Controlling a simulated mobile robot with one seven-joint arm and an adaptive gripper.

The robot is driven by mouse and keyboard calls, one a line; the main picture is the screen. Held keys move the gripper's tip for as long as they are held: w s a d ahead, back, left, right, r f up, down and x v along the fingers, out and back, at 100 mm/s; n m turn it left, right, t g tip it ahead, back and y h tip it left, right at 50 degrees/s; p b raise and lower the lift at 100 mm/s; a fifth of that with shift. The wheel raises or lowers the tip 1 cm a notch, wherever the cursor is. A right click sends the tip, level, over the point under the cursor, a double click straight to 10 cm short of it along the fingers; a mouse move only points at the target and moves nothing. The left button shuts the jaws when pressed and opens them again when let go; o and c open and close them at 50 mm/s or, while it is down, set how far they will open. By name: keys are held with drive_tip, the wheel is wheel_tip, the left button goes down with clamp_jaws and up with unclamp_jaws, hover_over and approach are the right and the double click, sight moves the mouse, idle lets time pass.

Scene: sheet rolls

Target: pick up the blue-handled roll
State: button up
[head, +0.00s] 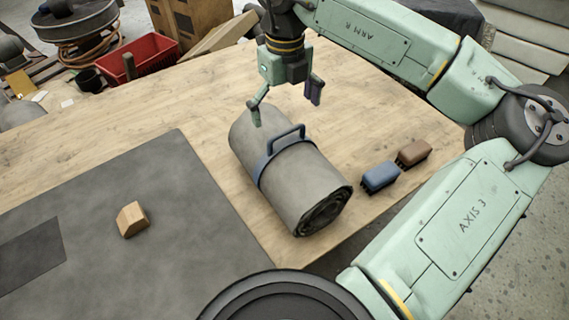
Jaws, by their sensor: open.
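The blue-handled roll (310,187) is a thick grey rolled sheet with a blue band and a blue loop handle (286,138) standing up from its top. It lies on the wooden table, slanting from upper left to lower right, with its spiral end facing the lower right. My gripper (286,108) is open and empty, pointing down. In the picture it is just above the handle and the far end of the roll. The view does not show clearly how high it is above the roll, and I see no contact.
A blue brush (380,177) and a brown brush (413,152) lie right of the roll. A wooden block (132,219) sits on the dark mat (130,270) at left. A red crate (140,60) stands beyond the table's far edge. The wooden table (130,120) is bare behind the mat.

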sight(287, 131)
wheel_tip(287, 131, down, 8)
drive_tip(key=shift+w+d+r+p, duration=0.1)
drive_tip(key=shift+d+p, duration=0.05)
drive_tip(key=shift+p, duration=0.95)
drive_tip(key=c, duration=1.5)
drive_tip(key=shift+w+r, duration=0.1)
drive_tip(key=shift+r, duration=0.05)
drive_tip(key=shift+c, duration=0.5)
drive_tip(key=shift+r, duration=0.15)
